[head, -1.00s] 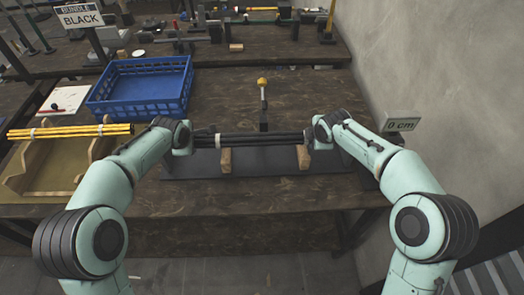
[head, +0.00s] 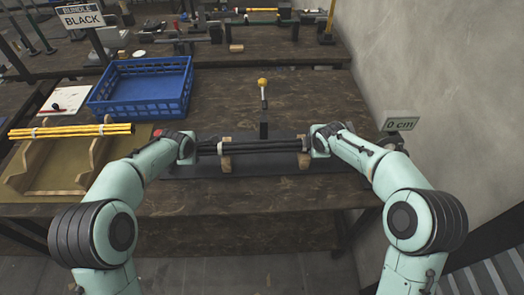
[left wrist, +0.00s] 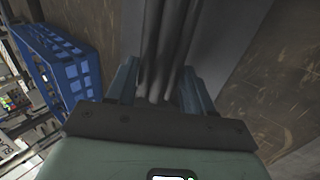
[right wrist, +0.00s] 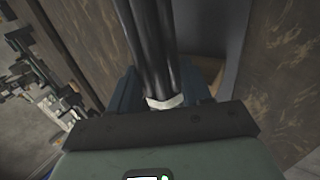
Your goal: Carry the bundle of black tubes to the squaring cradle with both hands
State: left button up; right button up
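The bundle of black tubes (head: 262,147) runs level between my two grippers over the squaring cradle, a dark plate (head: 265,168) with two wooden supports (head: 225,164) (head: 303,160). Whether the tubes touch the supports I cannot tell. My left gripper (head: 196,149) is shut on the bundle's left end, and the tubes (left wrist: 167,45) fill the space between its fingers in the left wrist view. My right gripper (head: 312,145) is shut on the right end. In the right wrist view a pale band (right wrist: 165,102) shows around the tubes (right wrist: 152,45) by the fingers.
A yellow tube bundle (head: 75,130) lies on a wooden rack at the left. A blue crate (head: 140,88) stands behind it, near a BLACK sign (head: 82,18). A post with a yellow ball (head: 262,83) rises behind the cradle.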

pick_arm(q)
jog(key=shift+o, duration=1.4)
jog(key=shift+s+f, duration=0.1)
jog(key=shift+f, duration=0.2)
pick_arm(e)
jog(key=shift+o, duration=1.4)
jog(key=shift+s+f, duration=0.25)
jog(key=shift+f, duration=0.5)
pick_arm(q)
jog(key=shift+r, duration=0.1)
pick_arm(e)
jog(key=shift+d+f, duration=0.1)
jog(key=shift+f, duration=0.05)
jog(key=shift+s+r, duration=0.15)
jog(key=shift+r, duration=0.35)
jog(key=shift+s+r, duration=0.15)
jog(key=shift+r, duration=0.45)
jog(key=shift+s+r, duration=0.15)
jog(key=shift+r, duration=0.4)
pick_arm(q)
jog(key=v, duration=0.8)
pick_arm(e)
jog(key=v, duration=0.6)
jog(key=shift+w, duration=0.15)
